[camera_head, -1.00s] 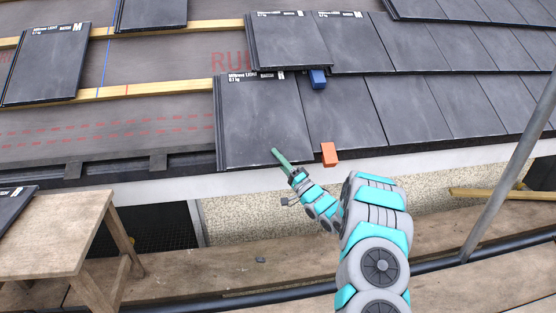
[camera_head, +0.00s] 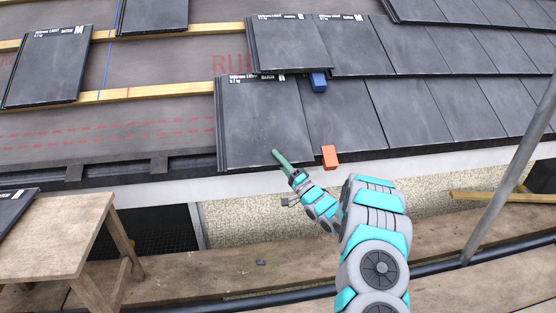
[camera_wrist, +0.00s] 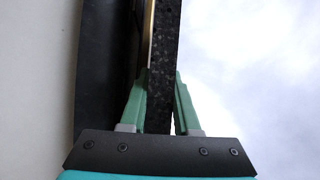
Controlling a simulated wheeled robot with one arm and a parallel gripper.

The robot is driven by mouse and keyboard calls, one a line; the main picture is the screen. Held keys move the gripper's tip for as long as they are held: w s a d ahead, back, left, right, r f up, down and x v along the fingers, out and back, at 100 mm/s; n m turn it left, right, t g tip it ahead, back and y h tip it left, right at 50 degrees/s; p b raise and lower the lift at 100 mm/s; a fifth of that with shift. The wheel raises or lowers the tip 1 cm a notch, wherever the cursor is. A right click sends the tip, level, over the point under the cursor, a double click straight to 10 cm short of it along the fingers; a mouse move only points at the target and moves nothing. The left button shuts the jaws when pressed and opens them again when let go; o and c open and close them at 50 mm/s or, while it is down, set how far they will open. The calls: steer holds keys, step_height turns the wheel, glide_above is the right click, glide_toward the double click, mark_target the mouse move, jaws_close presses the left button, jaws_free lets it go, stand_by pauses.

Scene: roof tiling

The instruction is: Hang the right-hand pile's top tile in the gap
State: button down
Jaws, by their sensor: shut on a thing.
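My gripper (camera_head: 277,154) is shut on the lower edge of a dark grey tile (camera_head: 258,125). In the wrist view, the green fingers (camera_wrist: 161,98) grip both faces of the tile's speckled edge (camera_wrist: 162,50). The tile lies along the roof slope at the left end of the bottom course, beside the laid tiles. Its labelled top edge shows just below an upper tile (camera_head: 290,45). I cannot tell whether it rests fully on the batten. The place beneath it is hidden. No right-hand pile can be made out.
An orange block (camera_head: 329,156) and a blue block (camera_head: 318,80) sit right of the held tile. Bare underlay (camera_head: 150,130) and a batten (camera_head: 150,91) lie left. A wooden table (camera_head: 60,235) bears a dark tile (camera_head: 14,208). A grey pole (camera_head: 510,165) slants at right.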

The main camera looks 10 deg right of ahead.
mark_target(277, 147)
steer(key=shift+w+r+p, duration=0.75)
steer(key=shift+w+r, duration=0.35)
steer(key=shift+w, duration=0.3)
steer(key=shift+w+f, duration=0.3)
steer(key=shift+f, duration=0.2)
steer(key=shift+w+f, duration=0.25)
steer(key=shift+f, duration=0.2)
stand_by(0.9)
stand_by(0.4)
steer(key=c, duration=0.6)
jaws_free()
steer(key=shift+s+f, duration=0.1)
steer(key=shift+o, duration=0.2)
steer(key=shift+s+f, duration=0.1)
steer(key=v, duration=0.7)
steer(key=shift+p, duration=0.35)
steer(key=shift+s+d, duration=0.1)
steer(key=shift+s, duration=0.05)
